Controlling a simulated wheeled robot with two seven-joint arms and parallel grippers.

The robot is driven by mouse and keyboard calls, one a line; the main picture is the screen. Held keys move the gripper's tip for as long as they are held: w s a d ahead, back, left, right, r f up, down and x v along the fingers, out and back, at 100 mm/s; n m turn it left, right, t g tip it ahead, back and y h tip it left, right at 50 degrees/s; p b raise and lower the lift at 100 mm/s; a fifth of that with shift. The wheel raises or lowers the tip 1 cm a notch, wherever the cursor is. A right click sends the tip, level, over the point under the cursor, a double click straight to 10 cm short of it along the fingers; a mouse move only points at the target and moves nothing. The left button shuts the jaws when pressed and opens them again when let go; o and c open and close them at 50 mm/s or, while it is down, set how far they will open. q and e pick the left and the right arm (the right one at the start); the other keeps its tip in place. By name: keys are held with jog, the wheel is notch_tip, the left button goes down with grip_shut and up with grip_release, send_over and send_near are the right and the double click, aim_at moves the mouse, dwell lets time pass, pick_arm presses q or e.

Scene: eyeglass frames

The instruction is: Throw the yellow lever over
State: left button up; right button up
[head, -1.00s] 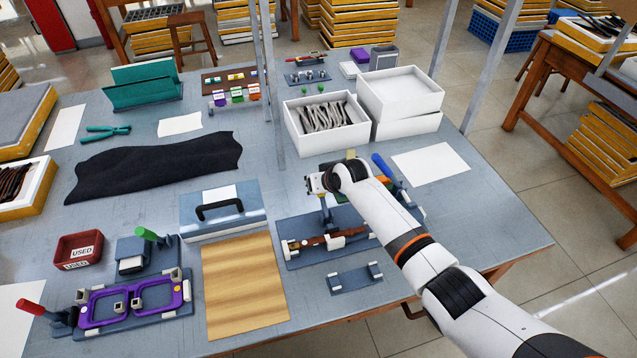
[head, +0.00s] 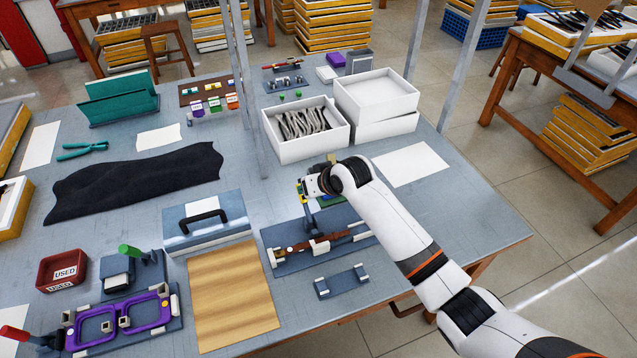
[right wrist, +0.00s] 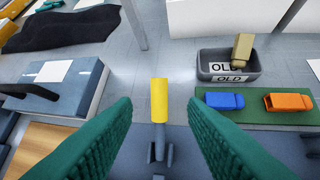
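The yellow lever (right wrist: 160,100) stands up from a grey pivot bracket in the right wrist view, its yellow grip between my two fingers. My right gripper (right wrist: 160,120) is open, with one green ribbed finger on each side and a visible gap to the grip. In the head view my right gripper (head: 304,188) is over the back of the blue-grey fixture board (head: 285,262), and a little yellow shows at its fingers. My own arm hides much of the area behind it. My left gripper is not in view.
A grey "OLD" bin (right wrist: 212,88) holding a tan block and a green mat (right wrist: 258,111) with blue and orange pieces are to the right. A blue case (head: 177,217) is at left. A white box of frames (head: 278,142) stands behind. A purple frame (head: 97,324) sits front left.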

jog(key=shift+v, duration=1.8)
jog(key=shift+s+f, duration=0.1)
